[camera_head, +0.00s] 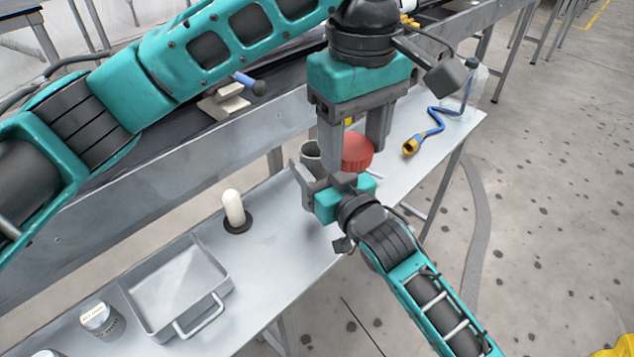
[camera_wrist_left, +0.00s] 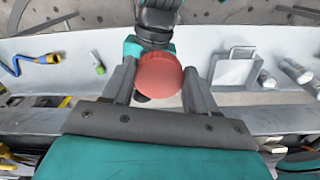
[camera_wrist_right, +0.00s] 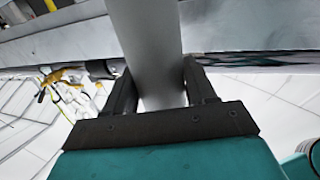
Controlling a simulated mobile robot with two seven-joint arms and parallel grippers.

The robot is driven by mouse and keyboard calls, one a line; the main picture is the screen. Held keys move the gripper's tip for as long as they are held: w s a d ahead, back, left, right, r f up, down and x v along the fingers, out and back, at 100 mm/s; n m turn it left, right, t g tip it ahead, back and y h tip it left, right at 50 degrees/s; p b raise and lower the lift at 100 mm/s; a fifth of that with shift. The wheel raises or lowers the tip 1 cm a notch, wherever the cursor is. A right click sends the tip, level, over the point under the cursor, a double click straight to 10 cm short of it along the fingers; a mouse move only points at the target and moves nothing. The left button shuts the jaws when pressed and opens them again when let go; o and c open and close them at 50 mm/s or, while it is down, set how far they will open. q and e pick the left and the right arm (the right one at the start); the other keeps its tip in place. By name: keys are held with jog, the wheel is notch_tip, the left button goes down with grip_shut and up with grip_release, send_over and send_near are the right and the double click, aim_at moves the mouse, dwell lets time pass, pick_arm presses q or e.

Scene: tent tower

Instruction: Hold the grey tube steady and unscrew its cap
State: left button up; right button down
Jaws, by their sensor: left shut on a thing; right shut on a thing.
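The red cap (camera_head: 357,152) is round with a ribbed edge. My left gripper (camera_head: 352,158) comes down from above with its fingers shut on the cap's sides; the left wrist view shows the cap (camera_wrist_left: 158,76) between the fingers. My right gripper (camera_head: 326,182) is just below the cap. The right wrist view shows the smooth grey tube (camera_wrist_right: 147,40) between its fingers, shut on it, running up past the top of the picture. The head view mostly hides the tube behind the grippers and cap. I cannot tell how far the cap is threaded on.
A long pale table (camera_head: 270,262) runs below the grippers. On it are a metal tray (camera_head: 222,285), a white rounded post (camera_head: 233,208) on a black base, a jar (camera_head: 97,318), and a blue cord with a yellow plug (camera_head: 411,146). A dark-grey open cup (camera_head: 311,150) shows beside the left gripper.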

aim_at(316, 178)
notch_tip(316, 178, down, 3)
jog(key=shift+f+b, duration=0.1)
jog(key=shift+b, duration=1)
jog(key=shift+w+f+b, duration=0.1)
jog(key=shift+f+b, duration=0.2)
jog(key=shift+b, duration=0.1)
jog(key=shift+r, duration=0.1)
jog(key=shift+c, duration=1.8)
grip_release()
jog(key=shift+f, duration=0.2)
jog(key=shift+r, duration=0.15)
